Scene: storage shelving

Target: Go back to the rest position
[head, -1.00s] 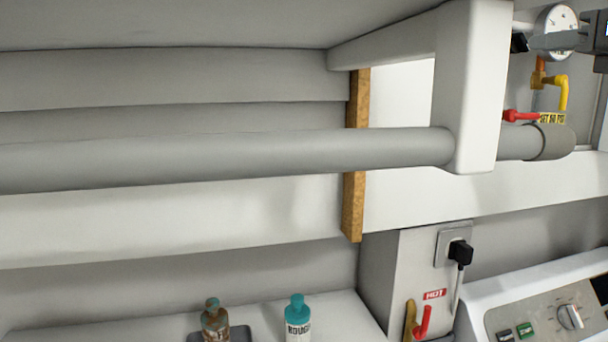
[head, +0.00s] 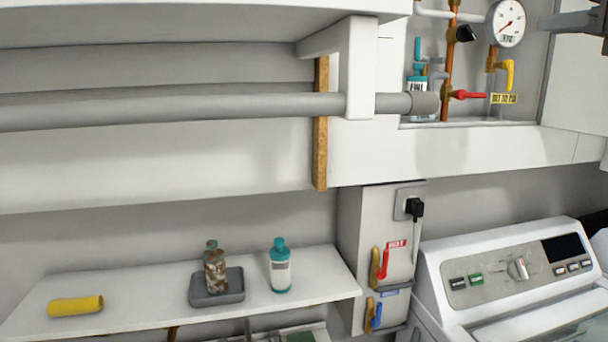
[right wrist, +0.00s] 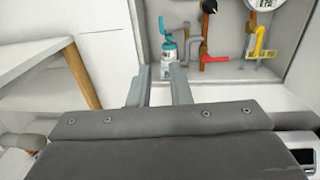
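My right gripper (head: 572,20) shows at the top right edge of the head view, beside the pipe niche. In the right wrist view, its two grey fingers (right wrist: 158,70) stand apart with nothing between them. A white bottle with a teal top (right wrist: 168,52) stands in the niche beyond the fingertips, clear of them. The same bottle (head: 418,98) is partly hidden by the rail end in the head view. My left gripper is not in view.
A low shelf (head: 130,292) holds a yellow roll (head: 75,306), a rusty bottle (head: 215,266) in a grey tray (head: 216,298), and a teal-capped bottle (head: 280,268). A grey rail (head: 200,106) crosses above. A washing machine (head: 500,270) stands at right. Pipes, a gauge (head: 508,22) and valves fill the niche.

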